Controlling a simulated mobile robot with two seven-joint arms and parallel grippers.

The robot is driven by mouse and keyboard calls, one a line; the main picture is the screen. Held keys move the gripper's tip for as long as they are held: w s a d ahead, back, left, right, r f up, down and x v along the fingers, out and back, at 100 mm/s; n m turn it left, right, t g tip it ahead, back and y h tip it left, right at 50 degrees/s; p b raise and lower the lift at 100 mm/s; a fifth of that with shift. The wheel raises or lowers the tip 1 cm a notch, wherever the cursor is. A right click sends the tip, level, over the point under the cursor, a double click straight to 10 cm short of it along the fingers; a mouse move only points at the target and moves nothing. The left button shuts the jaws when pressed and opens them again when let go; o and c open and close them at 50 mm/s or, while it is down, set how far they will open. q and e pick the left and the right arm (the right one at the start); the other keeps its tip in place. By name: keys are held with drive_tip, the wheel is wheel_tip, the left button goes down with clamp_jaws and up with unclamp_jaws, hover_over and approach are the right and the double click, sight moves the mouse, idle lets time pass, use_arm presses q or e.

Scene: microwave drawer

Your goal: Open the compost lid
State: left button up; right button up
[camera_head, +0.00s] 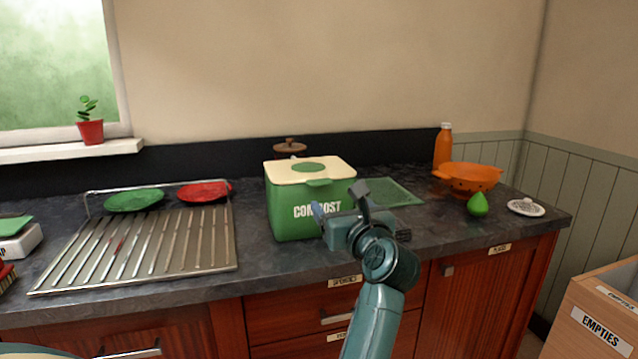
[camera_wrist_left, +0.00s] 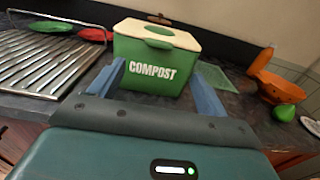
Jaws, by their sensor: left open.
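The green compost bin (camera_head: 297,208) stands on the dark countertop, with "COMPOST" in white on its front; it also shows in the left wrist view (camera_wrist_left: 153,72). Its cream lid (camera_head: 284,173) lies shut on top, with a green oval panel (camera_head: 309,167) and a small green tab (camera_head: 319,183) at the front edge. My left gripper (camera_head: 338,199) is in front of the bin's right front side, below lid height. In the left wrist view its two blue fingers (camera_wrist_left: 158,85) are spread wide with nothing between them, pointing at the bin. My right gripper is not in view.
A metal drying rack (camera_head: 150,245) with green and red plates is left of the bin. A brown-lidded pot (camera_head: 290,147) is behind it. A green mat (camera_head: 392,192), orange colander (camera_head: 468,178), orange bottle (camera_head: 443,147) and green pear (camera_head: 478,204) are to the right.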

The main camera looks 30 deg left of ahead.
sight(322, 184)
use_arm(q)
drive_tip(key=p+x, duration=0.1)
drive_tip(key=x, duration=1.1)
drive_tip(key=shift+w+a, duration=0.1)
drive_tip(key=shift+a, duration=0.15)
drive_tip(key=shift+c, duration=0.6)
